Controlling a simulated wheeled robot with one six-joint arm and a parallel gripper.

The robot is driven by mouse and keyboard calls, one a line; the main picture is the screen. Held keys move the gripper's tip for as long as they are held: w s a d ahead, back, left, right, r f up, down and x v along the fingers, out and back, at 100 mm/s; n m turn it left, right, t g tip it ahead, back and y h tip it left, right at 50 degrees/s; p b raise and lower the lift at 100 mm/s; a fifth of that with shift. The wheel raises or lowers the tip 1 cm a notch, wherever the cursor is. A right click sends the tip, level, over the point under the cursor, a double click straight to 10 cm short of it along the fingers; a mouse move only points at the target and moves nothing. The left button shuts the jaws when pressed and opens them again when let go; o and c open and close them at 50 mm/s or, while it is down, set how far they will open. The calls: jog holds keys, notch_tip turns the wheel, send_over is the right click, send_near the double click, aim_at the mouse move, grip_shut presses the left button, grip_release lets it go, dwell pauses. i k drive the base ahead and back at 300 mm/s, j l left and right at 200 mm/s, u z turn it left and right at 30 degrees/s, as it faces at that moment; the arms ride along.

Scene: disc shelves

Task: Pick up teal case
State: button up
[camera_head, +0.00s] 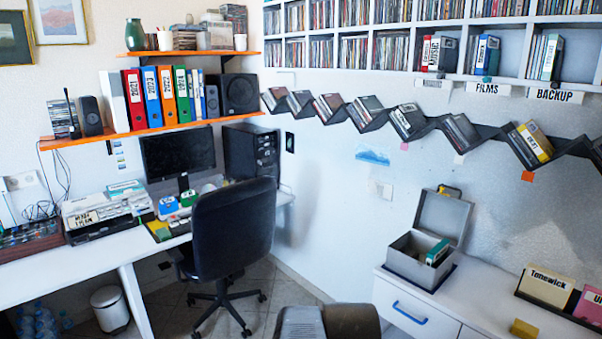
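A teal case (437,252) stands tilted inside an open grey metal box (411,264) on the white cabinet at the right. Its lower part is hidden by the box wall. Other cases with teal on them stand on the wall shelf, one above the FILMS label (487,56) and one above the BACKUP label (552,58). Another item with a teal top (125,187) lies on the desk at the left. The fingers of my gripper do not show. A dark grey rounded shape at the bottom middle may be part of my arm.
The box's raised lid (443,216) stands behind it. A case holder (560,308) with a Tonewick card and a small yellow block (523,328) share the white cabinet top (470,296). A black office chair (233,225) stands at the desk. A zigzag rack (373,116) lines the wall.

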aim_at(436, 255)
jog(key=i+l+u, duration=0.15)
jog(key=i+l+z, duration=0.3)
jog(key=i+l, duration=0.2)
jog(key=i+l+z, duration=0.3)
jog(key=i, duration=0.3)
jog(key=l, duration=0.1)
